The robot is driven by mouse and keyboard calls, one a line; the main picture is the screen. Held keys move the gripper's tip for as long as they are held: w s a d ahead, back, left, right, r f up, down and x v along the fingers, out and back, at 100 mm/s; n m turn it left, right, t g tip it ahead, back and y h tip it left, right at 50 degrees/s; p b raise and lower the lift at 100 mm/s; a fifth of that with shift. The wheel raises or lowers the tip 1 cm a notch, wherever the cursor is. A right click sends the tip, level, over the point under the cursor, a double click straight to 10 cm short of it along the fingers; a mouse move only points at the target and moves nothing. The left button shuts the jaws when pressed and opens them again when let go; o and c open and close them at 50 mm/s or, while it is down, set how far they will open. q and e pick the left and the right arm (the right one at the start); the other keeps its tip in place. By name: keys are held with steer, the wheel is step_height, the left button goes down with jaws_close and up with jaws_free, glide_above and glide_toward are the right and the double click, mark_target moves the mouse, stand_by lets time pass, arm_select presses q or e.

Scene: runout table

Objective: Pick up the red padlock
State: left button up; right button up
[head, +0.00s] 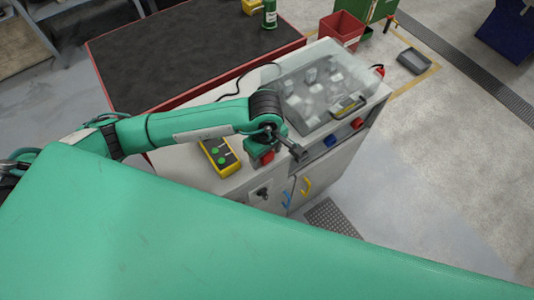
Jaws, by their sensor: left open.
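A small red block-like thing (357,123), which looks like the red padlock, sits at the front edge of the pale cabinet's top, just right of a similar blue one (330,141). Its shackle is too small to make out. My left gripper (301,154) is open and empty. It is over the cabinet's front edge, left of the blue thing and apart from the red one. Another red thing (265,158) shows partly under my left wrist, which hides much of it; I cannot tell what it is. My right gripper is not in view.
A clear-lidded box (315,92) takes up the back of the pale cabinet (205,182). A yellow box with green buttons (219,157) stands left of my wrist. Yellow (306,187) and blue handles hang on the front. A dark red-edged table (180,55) lies behind.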

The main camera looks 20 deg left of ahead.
arm_select(q)
steer(key=c, duration=1.2)
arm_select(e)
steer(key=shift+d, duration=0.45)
arm_select(q)
steer(key=shift+r, duration=0.1)
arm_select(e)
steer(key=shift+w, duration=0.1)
